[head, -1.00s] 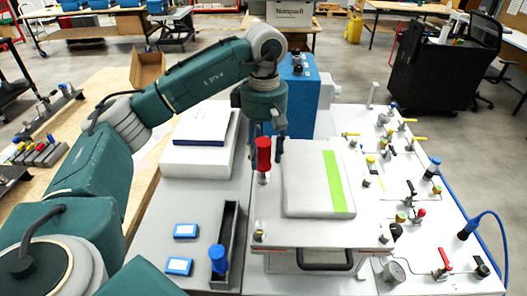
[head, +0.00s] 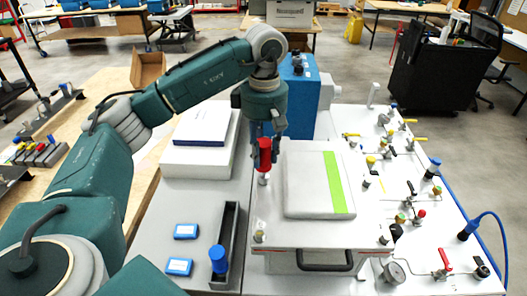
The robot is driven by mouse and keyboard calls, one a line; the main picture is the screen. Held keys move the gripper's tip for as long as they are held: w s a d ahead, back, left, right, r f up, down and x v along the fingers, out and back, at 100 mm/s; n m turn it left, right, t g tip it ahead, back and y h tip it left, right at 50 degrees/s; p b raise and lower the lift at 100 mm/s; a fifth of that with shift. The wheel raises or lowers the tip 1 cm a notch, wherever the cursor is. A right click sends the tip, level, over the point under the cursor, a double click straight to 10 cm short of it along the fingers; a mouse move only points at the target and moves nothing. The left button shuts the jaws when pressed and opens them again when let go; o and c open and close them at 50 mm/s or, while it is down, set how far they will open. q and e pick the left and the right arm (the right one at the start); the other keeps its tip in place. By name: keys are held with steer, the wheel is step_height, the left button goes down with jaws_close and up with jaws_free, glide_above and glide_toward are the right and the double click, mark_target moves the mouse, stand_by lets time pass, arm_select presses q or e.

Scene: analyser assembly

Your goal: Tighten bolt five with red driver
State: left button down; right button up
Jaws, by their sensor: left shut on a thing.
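The red driver (head: 264,152) stands upright over the left edge of the light plate beside the grey box with the green stripe. My left gripper (head: 265,142) points down and is shut on the red driver from above. A small pale bolt head or driver tip (head: 263,181) shows just below the driver; whether the two touch is too small to tell. Another bolt (head: 259,237) sits at the plate's front left corner. Which bolt is number five cannot be told. My right gripper is not in view.
The grey box with the green stripe (head: 305,190) stands right of the driver. A blue-handled tool (head: 218,262) stands in a dark tray (head: 232,225) at front left. Valves and gauges crowd the right panel (head: 420,240). A blue unit (head: 298,98) stands behind.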

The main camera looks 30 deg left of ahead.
mark_target(263, 142)
arm_select(q)
steer(key=shift+w+r+p, duration=0.2)
steer(key=shift+r+p, duration=0.15)
steer(key=shift+r, duration=0.4)
steer(key=shift+s+r+p, duration=0.3)
steer(key=shift+r+p, duration=0.1)
steer(key=shift+r, duration=0.35)
steer(key=shift+w+r+p, duration=0.15)
steer(key=shift+r+p, duration=0.3)
steer(key=shift+r, duration=0.05)
steer(key=shift+r+p, duration=0.7)
steer(key=shift+r, duration=0.35)
steer(key=shift+f, duration=0.1)
stand_by(0.6)
